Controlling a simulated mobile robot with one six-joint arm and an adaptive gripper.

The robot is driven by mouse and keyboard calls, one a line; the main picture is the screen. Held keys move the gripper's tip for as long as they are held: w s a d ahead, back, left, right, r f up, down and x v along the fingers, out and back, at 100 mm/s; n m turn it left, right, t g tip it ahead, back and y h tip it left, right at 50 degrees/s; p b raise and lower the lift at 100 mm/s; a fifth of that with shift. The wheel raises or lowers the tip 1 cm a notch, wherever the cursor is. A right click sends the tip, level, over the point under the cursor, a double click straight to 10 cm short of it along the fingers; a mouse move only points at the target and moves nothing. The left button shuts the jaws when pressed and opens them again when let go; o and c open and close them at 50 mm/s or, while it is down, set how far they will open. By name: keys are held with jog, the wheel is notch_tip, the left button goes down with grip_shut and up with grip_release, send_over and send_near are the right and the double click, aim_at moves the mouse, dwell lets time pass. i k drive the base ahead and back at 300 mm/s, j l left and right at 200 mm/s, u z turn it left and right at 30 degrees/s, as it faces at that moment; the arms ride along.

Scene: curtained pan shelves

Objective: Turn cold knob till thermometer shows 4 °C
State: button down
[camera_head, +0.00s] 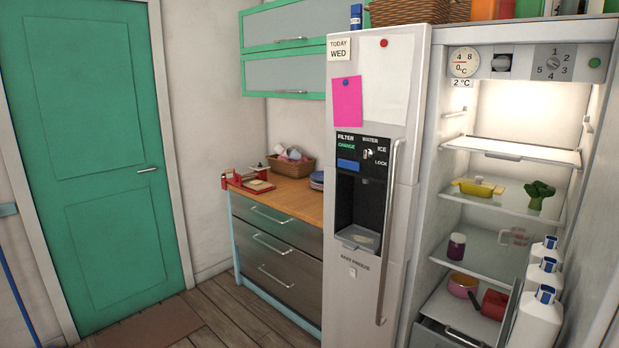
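The fridge compartment (488,230) on the right stands open and lit. A numbered knob (553,62) with marks 1 to 5 sits on the control panel at its top right; its exact setting is too small to read. A round thermometer (464,62) marked in °C is at the panel's left. A label below it (461,83) reads 2 °C. My gripper is not in view.
Shelves hold a yellow dish (478,188), broccoli (539,194) and a jar (456,246). White bottles (538,315) stand at lower right. The closed freezer door (366,270) has a long handle (387,230).

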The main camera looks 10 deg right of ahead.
aim_at(552, 64)
jog(key=z, duration=1.3)
